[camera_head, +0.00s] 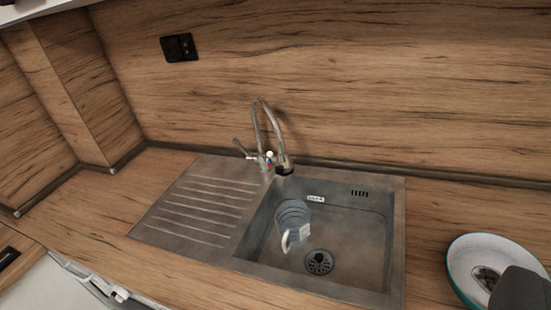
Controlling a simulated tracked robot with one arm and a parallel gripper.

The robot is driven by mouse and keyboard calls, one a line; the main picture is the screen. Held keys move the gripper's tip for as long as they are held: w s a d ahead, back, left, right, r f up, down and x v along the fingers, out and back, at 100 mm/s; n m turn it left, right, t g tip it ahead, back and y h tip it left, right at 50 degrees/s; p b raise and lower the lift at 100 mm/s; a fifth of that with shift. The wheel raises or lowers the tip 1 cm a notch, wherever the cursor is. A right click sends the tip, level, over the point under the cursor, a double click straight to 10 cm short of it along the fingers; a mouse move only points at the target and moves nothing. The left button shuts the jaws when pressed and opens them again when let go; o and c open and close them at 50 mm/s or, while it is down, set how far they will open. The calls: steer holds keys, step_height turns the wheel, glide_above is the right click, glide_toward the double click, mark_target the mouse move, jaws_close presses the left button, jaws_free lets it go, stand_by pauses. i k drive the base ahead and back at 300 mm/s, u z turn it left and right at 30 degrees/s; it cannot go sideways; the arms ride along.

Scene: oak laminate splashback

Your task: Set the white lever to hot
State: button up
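A steel tap with a tall curved spout (257,115) stands behind the sink. At its base, on the left, is a small white lever (251,157). Beside the lever is a white knob with small red and blue spots (269,157). A longer dark handle (240,147) slants up to the left. These parts are small, and I cannot read the lever's setting. I cannot make out my gripper in this view, and nothing visible touches the tap.
The steel sink (396,215) has a ribbed drainboard on the left. A mug (292,220) lies in its basin near the drain (319,262). A white bowl (460,257) is at right, overlapped by a dark grey shape. A black socket (179,47) is on the wall.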

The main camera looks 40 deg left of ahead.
mark_target(274, 158)
steer(key=u, duration=0.05)
steer(key=k, duration=1.15)
steer(key=u, duration=0.55)
steer(key=i, duration=1)
steer(key=z, duration=0.05)
